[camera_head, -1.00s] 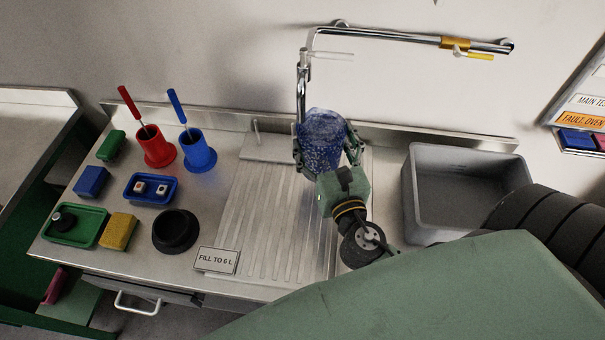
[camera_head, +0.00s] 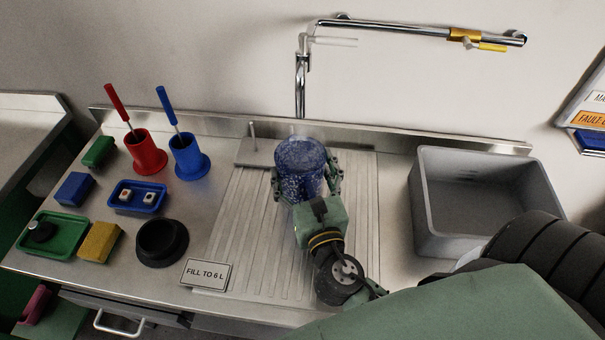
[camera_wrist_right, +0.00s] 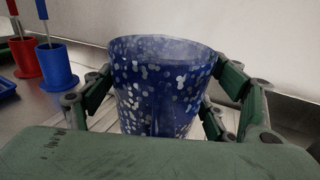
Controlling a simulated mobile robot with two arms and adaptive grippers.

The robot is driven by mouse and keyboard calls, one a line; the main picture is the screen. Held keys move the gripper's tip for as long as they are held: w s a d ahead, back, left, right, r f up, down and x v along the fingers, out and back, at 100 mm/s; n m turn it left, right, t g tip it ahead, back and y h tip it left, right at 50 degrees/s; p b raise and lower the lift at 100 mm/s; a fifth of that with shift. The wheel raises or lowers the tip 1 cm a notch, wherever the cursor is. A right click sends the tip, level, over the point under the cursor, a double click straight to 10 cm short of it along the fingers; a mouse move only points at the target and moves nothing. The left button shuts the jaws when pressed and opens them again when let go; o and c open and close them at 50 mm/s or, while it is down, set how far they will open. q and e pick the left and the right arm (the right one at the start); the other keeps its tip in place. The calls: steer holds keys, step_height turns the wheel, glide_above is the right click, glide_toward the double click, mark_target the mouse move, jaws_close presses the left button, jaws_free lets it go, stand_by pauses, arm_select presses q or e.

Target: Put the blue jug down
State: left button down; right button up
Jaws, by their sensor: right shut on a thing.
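The blue jug (camera_head: 300,160) is speckled with white and stands upright over the ribbed drainboard (camera_head: 250,230). My right gripper (camera_head: 306,184) is shut around its sides. In the right wrist view the jug (camera_wrist_right: 160,85) sits between the fingers of my right gripper (camera_wrist_right: 165,100), its open rim facing up. Its base is largely hidden, so I cannot tell whether it touches the drainboard. My left gripper is not in view.
The tap (camera_head: 300,85) rises behind the jug. A grey basin (camera_head: 425,200) stands to the right. Red (camera_head: 146,155) and blue (camera_head: 187,158) holders, a black ring-shaped cup (camera_head: 162,243) and a "FILL TO 6 L" sign (camera_head: 207,274) are to the left.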

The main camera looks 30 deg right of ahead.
steer(key=o, duration=1.6)
steer(key=b+v, duration=0.4)
steer(key=v, duration=0.8)
steer(key=shift+r, duration=0.1)
